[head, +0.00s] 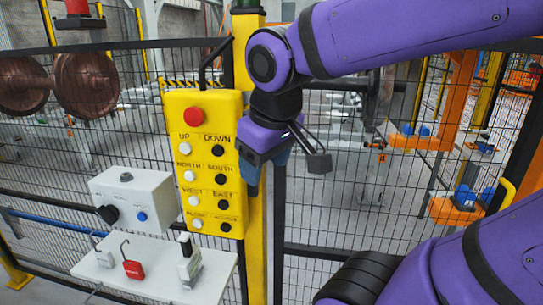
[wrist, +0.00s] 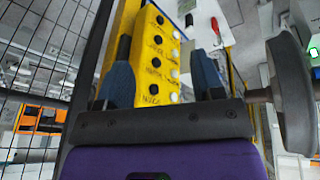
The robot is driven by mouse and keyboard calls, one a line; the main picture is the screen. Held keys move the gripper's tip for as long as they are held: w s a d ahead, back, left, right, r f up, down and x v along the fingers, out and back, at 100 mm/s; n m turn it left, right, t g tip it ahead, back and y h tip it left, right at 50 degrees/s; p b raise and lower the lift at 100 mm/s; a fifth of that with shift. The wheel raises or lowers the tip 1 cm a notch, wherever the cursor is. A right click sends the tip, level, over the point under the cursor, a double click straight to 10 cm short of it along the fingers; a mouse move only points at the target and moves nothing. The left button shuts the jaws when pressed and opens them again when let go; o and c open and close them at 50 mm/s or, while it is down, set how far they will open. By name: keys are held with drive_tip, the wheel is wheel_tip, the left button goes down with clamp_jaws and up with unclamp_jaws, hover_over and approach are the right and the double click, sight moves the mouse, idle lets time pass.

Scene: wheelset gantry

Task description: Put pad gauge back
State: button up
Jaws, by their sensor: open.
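No object is clearly recognisable as the pad gauge. A small grey-and-white device with a dark top (head: 188,262) stands upright on the white shelf (head: 150,275) at the lower left in the head view; I cannot tell whether it is the gauge. My gripper (head: 266,172) is beside the right edge of the yellow pendant (head: 212,165), above and right of the shelf. In the wrist view my gripper (wrist: 160,65) is open, with nothing visibly held. The pendant (wrist: 153,50) shows beyond and between its blue fingers; I cannot tell whether they touch it.
A red padlock (head: 133,269) and a white switch box (head: 133,198) are at the shelf. The pendant hangs at a yellow post (head: 257,250). Black mesh fencing (head: 330,215) spans behind. A brown wheelset (head: 85,82) and orange stands (head: 455,210) are beyond it.

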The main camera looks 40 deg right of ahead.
drive_tip(key=shift+s+a+r+m+t+y, duration=0.1)
drive_tip(key=shift+s+r+m+t+y, duration=0.45)
drive_tip(key=shift+s+r+t, duration=0.35)
